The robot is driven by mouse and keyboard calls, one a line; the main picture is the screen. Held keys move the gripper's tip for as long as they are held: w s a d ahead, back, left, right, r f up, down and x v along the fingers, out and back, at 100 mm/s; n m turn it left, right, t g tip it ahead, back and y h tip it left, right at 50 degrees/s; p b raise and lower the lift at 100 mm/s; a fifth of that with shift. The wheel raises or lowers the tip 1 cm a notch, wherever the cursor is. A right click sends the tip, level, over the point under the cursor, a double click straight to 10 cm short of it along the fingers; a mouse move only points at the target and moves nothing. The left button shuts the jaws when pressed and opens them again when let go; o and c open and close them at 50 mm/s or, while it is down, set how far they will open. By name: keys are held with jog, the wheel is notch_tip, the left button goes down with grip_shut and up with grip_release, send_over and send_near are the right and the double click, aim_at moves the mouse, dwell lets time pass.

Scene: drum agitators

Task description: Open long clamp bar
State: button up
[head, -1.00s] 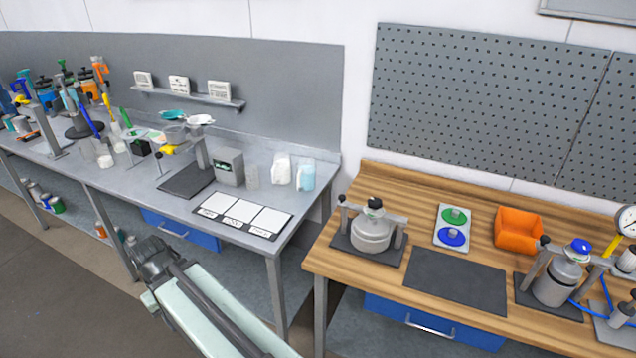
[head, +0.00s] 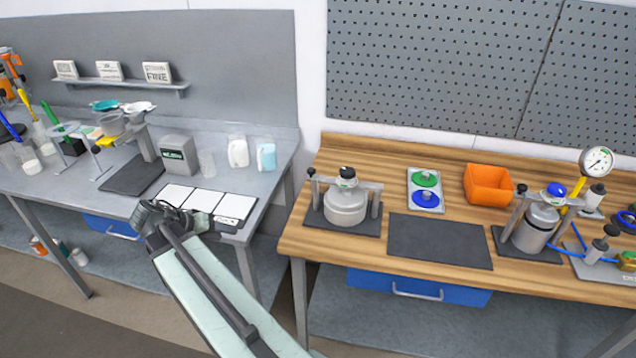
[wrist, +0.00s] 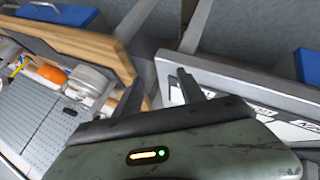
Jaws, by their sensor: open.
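A wide grey metal pot (head: 345,205) stands at the left end of the wooden bench in the head view. A grey clamp bar (head: 366,185) lies across its top, between posts, with a black knob (head: 347,172) in the middle. A narrower pot (head: 533,228) farther right has its own bar and a blue knob (head: 556,189). My gripper (head: 170,207) is open and empty, in front of the grey bench and left of the wide pot, well apart from both. The wrist view shows its two dark fingers spread (wrist: 160,85) and a grey pot (wrist: 90,82) at the left.
A dark mat (head: 440,240), a tray with green and blue discs (head: 425,190) and an orange bin (head: 488,185) are on the wooden bench. A gauge (head: 596,161) and blue tubing stand at right. A gap separates the wooden bench from the grey bench (head: 232,240).

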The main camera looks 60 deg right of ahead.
jog(key=s+d+r+m+g+h+b, duration=0.1)
jog(key=s+d+r+m+g+h, duration=0.1)
jog(key=d, duration=0.8)
jog(key=s+d+r+m+g+h+b, duration=0.2)
jog(key=s+d+m, duration=0.4)
jog(key=d, duration=0.5)
jog(key=s+d+r+m+g+h+b, duration=0.2)
jog(key=s+d+r+m+h, duration=0.1)
jog(key=s+d, duration=0.4)
jog(key=d+r+m, duration=0.1)
jog(key=d+r, duration=0.1)
jog(key=d, duration=0.1)
jog(key=shift+d+r+h, duration=0.15)
jog(key=shift+r+h, duration=0.15)
jog(key=shift+r, duration=0.05)
grip_shut()
jog(key=shift+f, duration=0.1)
